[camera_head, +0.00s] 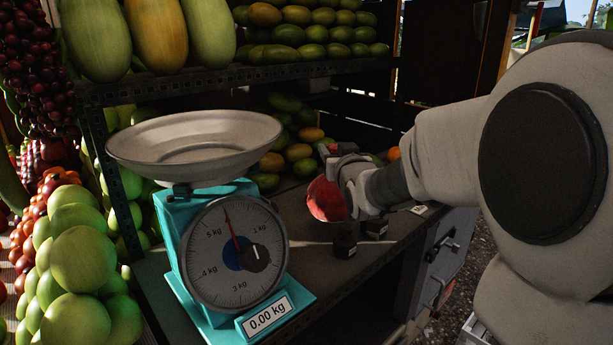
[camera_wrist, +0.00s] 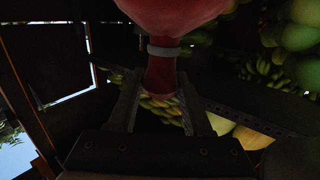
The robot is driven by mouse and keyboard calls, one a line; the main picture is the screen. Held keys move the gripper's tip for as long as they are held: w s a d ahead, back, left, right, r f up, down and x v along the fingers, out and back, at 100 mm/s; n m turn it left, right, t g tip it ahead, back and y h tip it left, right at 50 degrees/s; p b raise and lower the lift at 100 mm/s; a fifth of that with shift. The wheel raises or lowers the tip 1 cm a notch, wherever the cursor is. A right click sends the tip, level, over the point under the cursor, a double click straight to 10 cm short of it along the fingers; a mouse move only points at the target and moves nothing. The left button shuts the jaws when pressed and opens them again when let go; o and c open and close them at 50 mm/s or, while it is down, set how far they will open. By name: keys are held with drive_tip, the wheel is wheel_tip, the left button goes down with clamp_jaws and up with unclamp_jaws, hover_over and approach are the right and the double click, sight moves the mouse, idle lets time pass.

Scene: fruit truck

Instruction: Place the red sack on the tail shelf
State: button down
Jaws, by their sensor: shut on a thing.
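The red sack (camera_head: 326,200) hangs at my gripper (camera_head: 338,160), low over the dark shelf (camera_head: 304,224) to the right of the scale. My gripper and wrist partly cover the sack in the head view. In the wrist view the sack (camera_wrist: 175,14) fills the top middle, with a pale tie around its neck. My gripper (camera_wrist: 160,100) is shut on the neck below that tie, one finger on each side. I cannot tell whether the sack's bottom touches the shelf.
A teal scale (camera_head: 235,245) with a metal pan (camera_head: 194,140) stands left of the sack. Two small black blocks (camera_head: 345,244) (camera_head: 376,228) sit near the shelf's front edge. Green mangoes (camera_head: 290,140) are heaped behind. A grey latch box (camera_head: 447,250) is below right.

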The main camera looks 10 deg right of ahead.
drive_tip(key=shift+f, duration=2.5)
drive_tip(key=shift+c, duration=1.6)
unclamp_jaws()
drive_tip(key=shift+f, duration=0.1)
drive_tip(key=s+f+g, duration=0.2)
drive_tip(key=s+g, duration=0.2)
drive_tip(key=s, duration=0.8)
drive_tip(key=s+a+f+g+b, duration=0.1)
drive_tip(key=s+g, duration=0.3)
drive_tip(key=s, duration=0.7)
drive_tip(key=s+a+f+g, duration=0.1)
drive_tip(key=s+f+g, duration=0.2)
drive_tip(key=s, duration=0.9)
drive_tip(key=shift+s+f+g, duration=0.25)
drive_tip(key=shift+s+g, duration=0.05)
drive_tip(key=shift+g, duration=0.1)
drive_tip(key=shift+a, duration=0.1)
